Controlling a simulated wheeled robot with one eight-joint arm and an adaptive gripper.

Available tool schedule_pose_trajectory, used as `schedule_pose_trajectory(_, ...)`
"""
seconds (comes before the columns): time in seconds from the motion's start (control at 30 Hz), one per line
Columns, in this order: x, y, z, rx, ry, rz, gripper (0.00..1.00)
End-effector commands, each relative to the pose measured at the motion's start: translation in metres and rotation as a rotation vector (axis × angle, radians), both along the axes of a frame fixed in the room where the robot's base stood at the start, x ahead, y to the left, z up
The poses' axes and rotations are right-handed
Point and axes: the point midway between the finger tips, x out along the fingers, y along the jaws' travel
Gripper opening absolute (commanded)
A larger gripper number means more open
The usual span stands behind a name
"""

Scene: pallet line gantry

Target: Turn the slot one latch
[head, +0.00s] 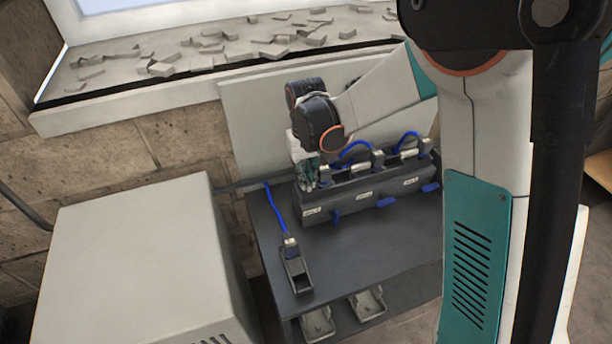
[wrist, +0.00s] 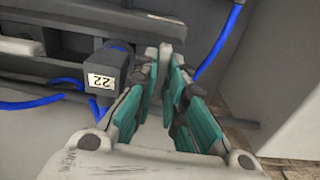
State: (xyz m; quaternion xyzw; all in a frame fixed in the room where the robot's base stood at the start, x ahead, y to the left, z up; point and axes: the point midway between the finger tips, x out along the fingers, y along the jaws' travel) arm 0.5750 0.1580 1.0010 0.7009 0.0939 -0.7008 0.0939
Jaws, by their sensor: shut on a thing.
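The dark rack (head: 350,196) stands on the bench, with three white labels on its front that are too small to read. A blue latch (head: 336,216) sticks out near its left label; two more blue latches (head: 386,202) (head: 430,187) sit further right. My gripper (head: 311,184) is low at the rack's left end, just above and left of the nearest latch. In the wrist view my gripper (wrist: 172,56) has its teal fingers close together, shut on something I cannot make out. A dark block with a white label (wrist: 101,80) stands beside the fingers.
Blue cables (head: 355,148) arch over the rack. A blue-cabled plug (head: 291,243) sits at a dark holder (head: 298,274) on the bench front. A pale cabinet (head: 130,260) stands left. Rubble covers the sill behind. The middle of the bench top (head: 375,245) is clear.

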Motion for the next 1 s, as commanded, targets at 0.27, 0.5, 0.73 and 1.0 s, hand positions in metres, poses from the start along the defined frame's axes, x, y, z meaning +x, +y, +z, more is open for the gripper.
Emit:
schedule_pose_trajectory(0.27,0.0,0.0,0.0,0.0,-0.001,-0.003,0.0)
schedule_pose_trajectory(0.5,0.0,0.0,0.0,0.0,0.0,-0.002,0.31)
schedule_pose_trajectory(0.73,0.0,0.0,0.001,0.0,0.0,-0.002,0.31)
schedule_pose_trajectory(1.0,0.0,0.0,0.032,0.0,0.0,-0.002,0.31)
